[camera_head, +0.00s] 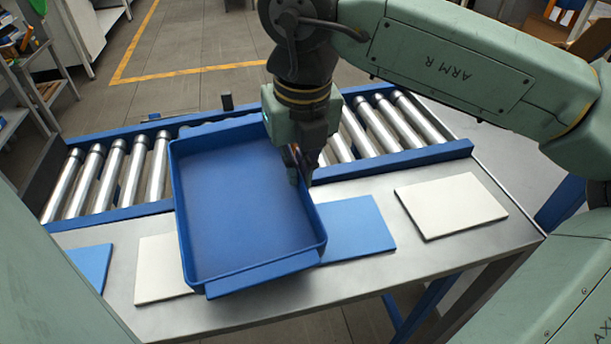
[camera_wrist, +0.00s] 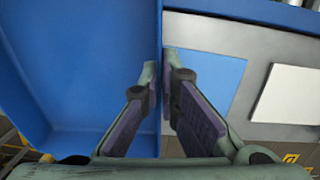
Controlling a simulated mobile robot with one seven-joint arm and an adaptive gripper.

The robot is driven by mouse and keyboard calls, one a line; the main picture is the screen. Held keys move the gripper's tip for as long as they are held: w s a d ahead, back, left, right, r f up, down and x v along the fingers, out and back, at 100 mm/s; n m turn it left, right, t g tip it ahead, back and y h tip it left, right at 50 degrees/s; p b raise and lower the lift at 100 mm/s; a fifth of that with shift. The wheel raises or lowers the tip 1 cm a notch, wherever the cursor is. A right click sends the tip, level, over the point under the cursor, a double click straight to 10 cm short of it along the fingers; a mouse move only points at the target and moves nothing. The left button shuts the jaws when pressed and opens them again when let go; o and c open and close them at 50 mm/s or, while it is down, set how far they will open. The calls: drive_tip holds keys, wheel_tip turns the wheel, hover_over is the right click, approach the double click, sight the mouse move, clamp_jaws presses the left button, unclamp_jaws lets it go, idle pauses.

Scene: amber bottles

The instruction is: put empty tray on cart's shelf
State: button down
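The empty blue tray (camera_head: 250,265) is in the middle of the head view, over the metal table and the near side of the roller conveyor. It seems to be raised above the table, though the gap beneath it is hard to judge. My gripper (camera_head: 300,178) is at the tray's right wall. In the wrist view, my gripper's fingers (camera_wrist: 160,75) straddle that wall of the tray (camera_wrist: 70,60), one inside and one outside, with the tips closed on it. I see no cart shelf that I can identify.
The metal table (camera_head: 420,250) carries flat white and blue plates, including a white plate (camera_head: 452,205) at right and a blue plate (camera_head: 360,225) partly under the tray. The roller conveyor (camera_head: 120,165) runs behind. Shelving (camera_head: 35,85) stands at far left. Open floor (camera_head: 190,45) lies beyond the conveyor.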

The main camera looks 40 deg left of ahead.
drive_tip(key=r+b, duration=0.1)
drive_tip(key=b, duration=0.2)
hover_over(211, 233)
drive_tip(key=w, duration=0.2)
drive_tip(key=shift+s+d, duration=0.15)
drive_tip(key=shift+d, duration=0.15)
drive_tip(key=shift+s+a+r, duration=0.1)
drive_tip(key=shift+s+a, duration=0.1)
drive_tip(key=shift+s, duration=0.25)
drive_tip(key=shift+s+a+r, duration=0.1)
drive_tip(key=shift+s+a, duration=0.05)
drive_tip(key=shift+s, duration=0.25)
drive_tip(key=shift+f, duration=0.1)
